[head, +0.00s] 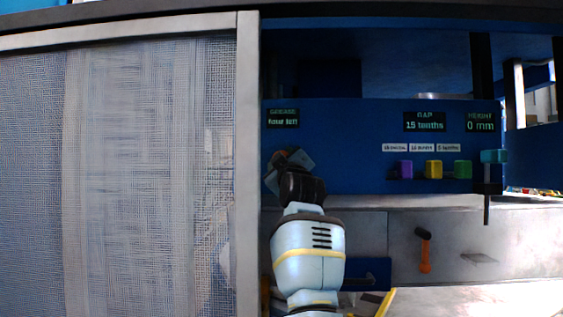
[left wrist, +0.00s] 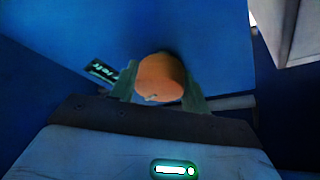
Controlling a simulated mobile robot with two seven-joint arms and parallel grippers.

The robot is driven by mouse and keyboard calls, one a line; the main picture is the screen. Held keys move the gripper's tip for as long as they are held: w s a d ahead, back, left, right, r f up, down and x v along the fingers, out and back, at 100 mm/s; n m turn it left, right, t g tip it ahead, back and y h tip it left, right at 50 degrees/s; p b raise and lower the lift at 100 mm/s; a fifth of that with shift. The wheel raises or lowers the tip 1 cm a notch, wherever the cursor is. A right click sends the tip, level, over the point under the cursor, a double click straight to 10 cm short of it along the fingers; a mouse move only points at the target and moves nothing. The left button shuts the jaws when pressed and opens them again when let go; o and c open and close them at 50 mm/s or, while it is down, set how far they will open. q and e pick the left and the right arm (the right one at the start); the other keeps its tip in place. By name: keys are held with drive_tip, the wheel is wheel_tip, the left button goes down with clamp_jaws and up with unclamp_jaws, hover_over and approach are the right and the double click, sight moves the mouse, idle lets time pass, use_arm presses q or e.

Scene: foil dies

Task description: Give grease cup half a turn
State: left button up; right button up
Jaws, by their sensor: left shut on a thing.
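The grease cup is a round orange knob (left wrist: 160,78) on the blue panel, seen in the left wrist view. My left gripper (left wrist: 160,92) has one finger on each side of it and is shut on it. In the head view my left gripper (head: 290,172) reaches up to the blue panel just below the GREASE display (head: 283,118). There the gripper hides most or all of the cup. My right gripper is in neither view.
A mesh screen with a pale frame post (head: 247,160) stands close to the left of my arm. To the right are GAP (head: 424,121) and HEIGHT (head: 480,121) displays, purple (head: 405,169), yellow (head: 433,169) and green (head: 462,169) blocks, and an orange-handled tool (head: 425,255).

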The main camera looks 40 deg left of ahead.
use_arm(q)
drive_tip(key=shift+m, duration=0.5)
drive_tip(key=o, duration=1)
drive_tip(key=shift+d, duration=0.1)
drive_tip(key=shift+v, duration=3.9)
drive_tip(key=shift+f, duration=0.15)
